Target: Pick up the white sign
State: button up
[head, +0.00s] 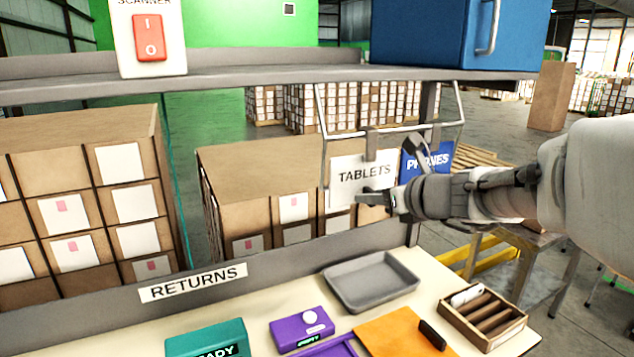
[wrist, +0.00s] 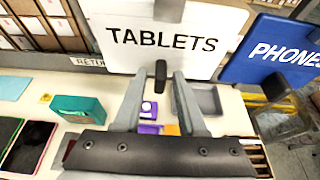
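The white sign reading "TABLETS" (head: 345,188) hangs by a grey clip from a wire rail under the upper shelf. It fills the upper middle of the wrist view (wrist: 155,58). My gripper (head: 382,199) is at the sign's lower right in the head view. In the wrist view my gripper's two fingers (wrist: 161,76) stand apart, pointing at the sign's lower edge. A small dark upright piece shows between the fingertips, in front of that edge; I cannot tell what it belongs to. I see no grip on the sign; whether the fingertips touch it is unclear.
A blue "PHONES" sign (head: 440,157) hangs close on the right, partly behind my arm. The bench below holds a grey tray (head: 370,281), a purple box (head: 300,328), a teal box (head: 207,340) and a wooden slotted box (head: 483,316). The upper shelf (head: 270,75) is above.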

grip_shut()
jog(key=shift+s+r, duration=0.1)
jog(key=shift+r, duration=0.05)
